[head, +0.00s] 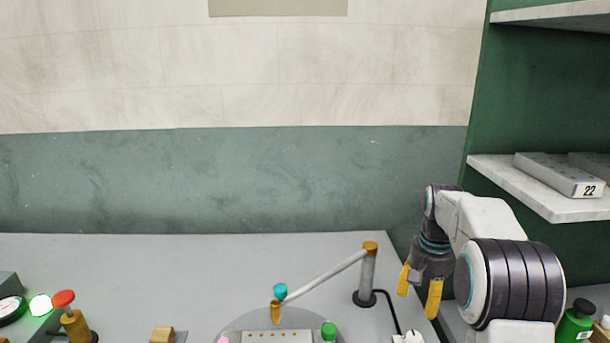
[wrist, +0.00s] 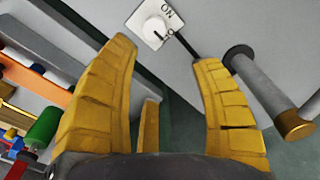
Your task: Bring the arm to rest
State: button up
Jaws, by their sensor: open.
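My gripper (head: 419,300) hangs downward at the right of the grey table in the head view, with its yellow fingers apart and nothing between them. In the wrist view the open yellow fingers (wrist: 165,60) point toward the table edge, with a third finger between them. My arm is bent beside the green shelf unit. A white switch box (head: 408,337) with a cable sits just below the gripper in the head view. In the wrist view the box (wrist: 154,24) shows a round knob and an "ON" label, beyond the fingertips.
A post (head: 367,275) with a slanted rod, cyan knob (head: 280,290) and orange tip stands left of the gripper. A red button (head: 63,298) and green-lit lamp (head: 40,305) are far left. Shelves (head: 540,182) rise at right, above a green bottle (head: 575,325). The table's back is clear.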

jog(key=shift+n+g, duration=0.3)
jog(key=shift+n, duration=0.6)
jog(key=s+f, duration=0.1)
jog(key=f, duration=0.1)
jog(key=s+f, duration=0.2)
jog(key=f, duration=0.1)
jog(key=shift+a+f, duration=0.35)
jog(key=s+a+r+n, duration=0.1)
jog(key=s+a, duration=0.3)
jog(key=s, duration=0.8)
jog(key=s+a+r+n, duration=0.2)
jog(key=s+a, duration=0.2)
jog(key=s, duration=0.7)
jog(key=shift+s+a+r+n+t, duration=0.15)
jog(key=shift+s+a+r+t, duration=0.25)
jog(key=shift+r+t, duration=0.35)
jog(key=shift+s+a+r+n+t, duration=0.25)
jog(key=shift+s+r+t, duration=0.2)
jog(key=shift+r, duration=0.35)
jog(key=shift+s+a+r+n+t, duration=0.1)
jog(key=shift+s+a+r+t, duration=0.25)
jog(key=shift+r+t, duration=0.4)
